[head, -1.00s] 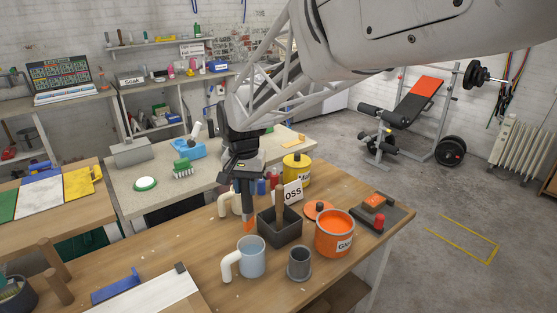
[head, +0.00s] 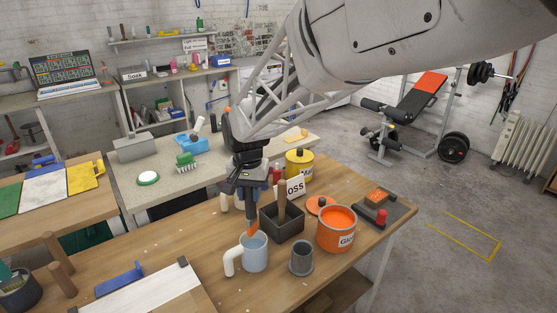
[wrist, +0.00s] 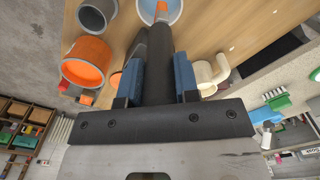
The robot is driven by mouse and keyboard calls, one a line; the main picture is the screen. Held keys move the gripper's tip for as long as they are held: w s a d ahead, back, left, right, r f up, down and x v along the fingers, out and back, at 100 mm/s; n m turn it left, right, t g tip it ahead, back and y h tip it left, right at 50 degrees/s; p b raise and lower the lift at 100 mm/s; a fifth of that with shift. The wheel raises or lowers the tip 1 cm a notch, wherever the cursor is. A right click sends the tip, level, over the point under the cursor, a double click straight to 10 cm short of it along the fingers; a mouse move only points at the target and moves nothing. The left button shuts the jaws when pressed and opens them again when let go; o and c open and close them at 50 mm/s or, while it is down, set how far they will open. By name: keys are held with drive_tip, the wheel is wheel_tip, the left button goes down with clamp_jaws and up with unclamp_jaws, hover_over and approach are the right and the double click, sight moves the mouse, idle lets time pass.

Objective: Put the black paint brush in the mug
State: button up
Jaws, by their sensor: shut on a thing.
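My gripper (head: 249,188) points down with its blue fingers shut on the black paint brush (head: 251,213). The brush is upright with its orange tip down. In the wrist view the dark brush (wrist: 160,62) runs between the fingers, and its tip overlaps the mug's opening. The light blue mug (head: 255,257) with a white handle stands upright on the wooden table. The tip is at the mug's far rim in the head view; its exact depth is unclear. Part of the mug (wrist: 147,12) shows at the wrist view's top edge.
A dark square holder (head: 285,224) with a wooden-handled tool stands right of the brush. A grey cup (head: 301,260) and orange paint can (head: 336,232) stand right of the mug. A cream mug (wrist: 212,74) is near the gripper. A white board (head: 150,291) lies front left.

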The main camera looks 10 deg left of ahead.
sight(251, 213)
drive_tip(key=shift+f, duration=3.5)
drive_tip(key=o, duration=1)
drive_tip(key=shift+r, duration=3.9)
drive_tip(key=shift+d, duration=0.1)
